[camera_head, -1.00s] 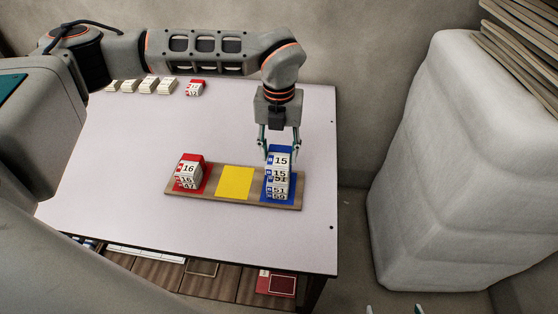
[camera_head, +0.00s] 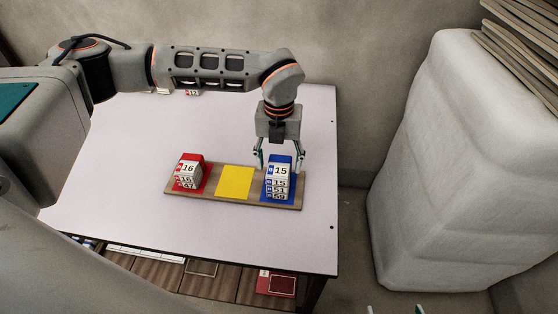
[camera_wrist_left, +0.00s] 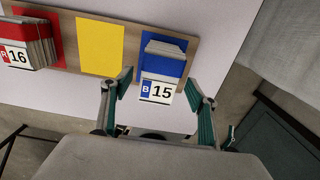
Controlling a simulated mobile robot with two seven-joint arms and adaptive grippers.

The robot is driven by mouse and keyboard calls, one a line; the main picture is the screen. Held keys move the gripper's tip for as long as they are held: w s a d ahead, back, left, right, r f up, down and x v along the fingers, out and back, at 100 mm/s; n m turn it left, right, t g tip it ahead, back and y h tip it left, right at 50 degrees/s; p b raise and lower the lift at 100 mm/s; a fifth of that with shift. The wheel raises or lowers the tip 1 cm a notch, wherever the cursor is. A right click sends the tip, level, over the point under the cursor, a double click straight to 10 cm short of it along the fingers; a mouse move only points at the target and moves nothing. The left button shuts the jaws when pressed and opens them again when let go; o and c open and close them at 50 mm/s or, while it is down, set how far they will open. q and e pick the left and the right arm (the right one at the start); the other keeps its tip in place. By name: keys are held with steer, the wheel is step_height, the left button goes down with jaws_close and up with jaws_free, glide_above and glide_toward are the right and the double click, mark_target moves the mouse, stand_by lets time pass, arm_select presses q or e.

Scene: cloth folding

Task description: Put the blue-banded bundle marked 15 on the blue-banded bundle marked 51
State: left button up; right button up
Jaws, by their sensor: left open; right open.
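The blue-banded bundle marked 15 (camera_head: 281,171) lies on top of the stack on the blue square at the right end of the board. Directly under it is the blue-banded bundle marked 51 (camera_head: 279,190), with a bundle marked 59 (camera_head: 279,197) at the bottom. In the left wrist view the 15 label (camera_wrist_left: 160,92) shows between the spread fingers. My left gripper (camera_head: 280,160) is open around the top of the stack, with gaps visible at both sides of the bundle. My right gripper (camera_head: 394,310) shows only its fingertips at the bottom edge; they are apart and empty.
The wooden board (camera_head: 215,193) also carries a bare yellow square (camera_head: 235,183) and, at left, a red-banded stack topped by 16 (camera_head: 188,169). The front tabletop (camera_head: 200,230) is clear.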

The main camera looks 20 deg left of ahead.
mark_target(279, 165)
arm_select(q)
steer(key=shift+r, duration=0.1)
step_height(279, 165, up, 12)
stand_by(0.5)
stand_by(0.4)
